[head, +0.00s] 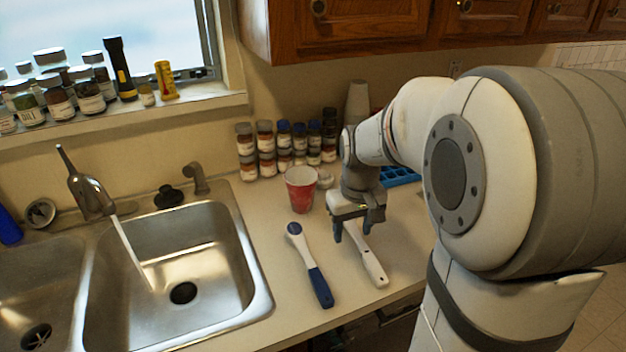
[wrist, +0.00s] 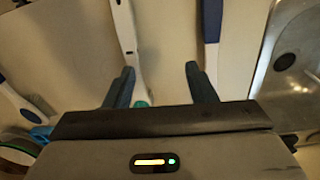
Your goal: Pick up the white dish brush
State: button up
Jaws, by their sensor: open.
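The white dish brush (head: 372,262) lies on the counter, its handle pointing toward the front edge. Its far end is hidden behind my gripper (head: 352,231) in the head view. My gripper is open and points down above the brush. In the wrist view the white handle (wrist: 124,38) runs from the top edge down between the fingers of my gripper (wrist: 160,75), nearer the left finger. A small teal patch (wrist: 141,104) shows at its lower end; the rest is covered by the gripper body. Nothing is visibly gripped.
A red cup (head: 300,190) and stacked spice jars (head: 285,150) stand behind. The sink (head: 180,270) is left. Another blue-and-white item (wrist: 14,103) lies left in the wrist view.

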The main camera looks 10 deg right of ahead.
jog(key=g+p, duration=0.1)
send_over(360, 239)
jog(key=f, duration=0.3)
jog(key=shift+w+a+f+n, duration=0.1)
jog(key=shift+w+a+n, duration=0.05)
jog(key=shift+a+n, duration=0.2)
jog(key=shift+w+d+f, duration=0.1)
jog(key=shift+w+f, duration=0.05)
jog(key=shift+f, duration=0.1)
jog(key=f, duration=0.2)
jog(key=f+p, duration=0.1)
jog(key=f, duration=0.2)
jog(key=f+p, duration=0.1)
jog(key=f, duration=0.1)
jog(key=shift+s+d+f, duration=0.2)
jog(key=shift+d+f, duration=0.05)
jog(key=shift+f, duration=0.1)
jog(key=shift+c, duration=0.3)
jog(key=c, duration=1)
notch_tip(360, 239, up, 10)
jog(key=shift+r+b, duration=0.1)
jog(key=shift+b, duration=0.55)
jog(key=shift+c, duration=0.2)
